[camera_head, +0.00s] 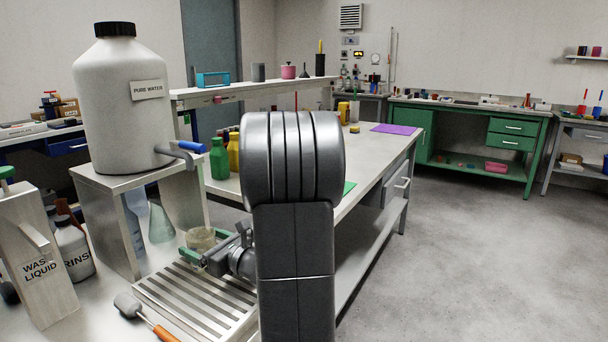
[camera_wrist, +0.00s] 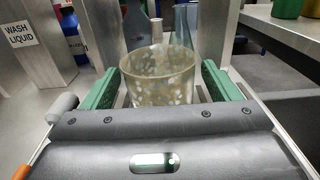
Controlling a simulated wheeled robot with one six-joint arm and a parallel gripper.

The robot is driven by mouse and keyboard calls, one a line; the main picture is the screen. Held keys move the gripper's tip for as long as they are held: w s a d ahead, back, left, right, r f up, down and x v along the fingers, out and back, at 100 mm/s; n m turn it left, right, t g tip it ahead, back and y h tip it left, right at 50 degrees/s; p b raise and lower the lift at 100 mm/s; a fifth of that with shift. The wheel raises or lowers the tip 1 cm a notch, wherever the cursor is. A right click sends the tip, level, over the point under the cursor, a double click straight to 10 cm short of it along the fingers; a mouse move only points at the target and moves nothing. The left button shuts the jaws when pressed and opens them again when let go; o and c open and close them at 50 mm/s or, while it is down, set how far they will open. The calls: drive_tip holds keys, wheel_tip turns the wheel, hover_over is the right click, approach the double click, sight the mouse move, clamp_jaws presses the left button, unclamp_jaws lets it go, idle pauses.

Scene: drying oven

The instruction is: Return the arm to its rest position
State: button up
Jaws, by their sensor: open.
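My gripper (camera_head: 206,254) is low over the slatted metal rack, reaching left from my arm in the head view. In the wrist view its two green jaws (camera_wrist: 160,88) stand apart on either side of a speckled glass beaker (camera_wrist: 158,80). The beaker also shows in the head view (camera_head: 201,238), upright at the jaws. I see a gap between the beaker and the jaws, mainly on the right. The beaker's base is hidden behind the gripper body in the wrist view. My arm's large grey links fill the middle of the head view.
A pure water jug (camera_head: 118,100) with a blue-handled tap stands on a metal stand (camera_head: 105,190) over glassware. A wash liquid holder (camera_head: 38,255) is at left. An orange-handled brush (camera_head: 145,318) lies before the rack (camera_head: 190,305). Floor at right (camera_head: 480,260) is clear.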

sight(192, 232)
drive_tip(key=x, duration=0.3)
drive_tip(key=shift+a+f, duration=0.15)
drive_tip(key=shift+r, duration=0.85)
drive_tip(key=shift+r+p, duration=0.3)
drive_tip(key=shift+f, duration=0.1)
